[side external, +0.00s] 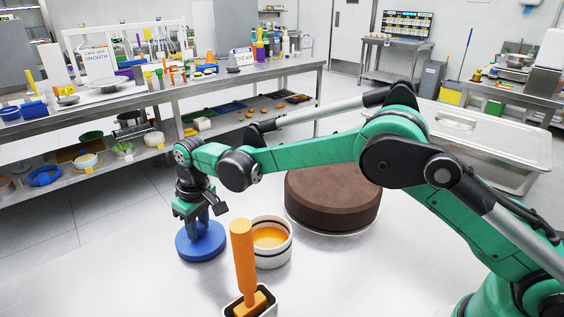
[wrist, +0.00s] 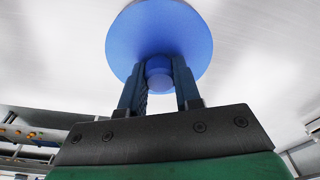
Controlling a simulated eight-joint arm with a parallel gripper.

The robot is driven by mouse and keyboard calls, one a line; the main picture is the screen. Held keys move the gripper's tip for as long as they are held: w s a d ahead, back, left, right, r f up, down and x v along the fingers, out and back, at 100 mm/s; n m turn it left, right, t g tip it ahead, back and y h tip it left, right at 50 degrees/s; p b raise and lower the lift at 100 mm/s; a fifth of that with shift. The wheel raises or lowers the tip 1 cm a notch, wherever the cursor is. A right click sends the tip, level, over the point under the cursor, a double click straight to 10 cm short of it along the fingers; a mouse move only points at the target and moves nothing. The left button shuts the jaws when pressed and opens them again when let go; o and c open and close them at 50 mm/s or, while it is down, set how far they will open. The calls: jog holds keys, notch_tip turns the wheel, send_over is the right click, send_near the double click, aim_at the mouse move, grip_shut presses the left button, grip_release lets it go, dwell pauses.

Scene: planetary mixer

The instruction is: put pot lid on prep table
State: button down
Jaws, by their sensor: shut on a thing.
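The pot lid (side external: 200,243) is a round blue disc with a knob in its middle. It is at the left of the near metal table in the side external view. It also shows in the wrist view (wrist: 190,30), with its knob between my fingers. My gripper (wrist: 160,82) is shut on that knob; in the side view my gripper (side external: 203,217) points down over the lid. The lid looks at or just above the prep table (side external: 130,285); I cannot tell whether it touches.
A white pot with orange contents (side external: 271,258) stands close right of the lid. An orange-handled tool (side external: 243,258) stands in a small container in front. A large brown cake (side external: 332,205) is behind. The table's left front is clear. A cluttered steel shelf (side external: 180,90) runs behind.

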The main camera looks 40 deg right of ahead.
aim_at(207, 238)
jog(key=shift+f, duration=0.25)
jog(key=c, duration=0.6)
grip_release()
notch_tip(207, 238, up, 12)
jog(key=s, duration=0.1)
jog(key=s+d+r+m+t, duration=0.25)
jog(key=s+d+r, duration=0.25)
jog(key=s+d, duration=0.3)
jog(key=s+d+f+m+t, duration=0.2)
jog(key=s+d+f, duration=0.3)
jog(key=s+d, duration=0.3)
jog(key=shift+s+t+h, duration=0.3)
jog(key=shift+s+t, duration=0.45)
jog(key=shift+s, duration=0.4)
jog(key=shift+f, duration=0.1)
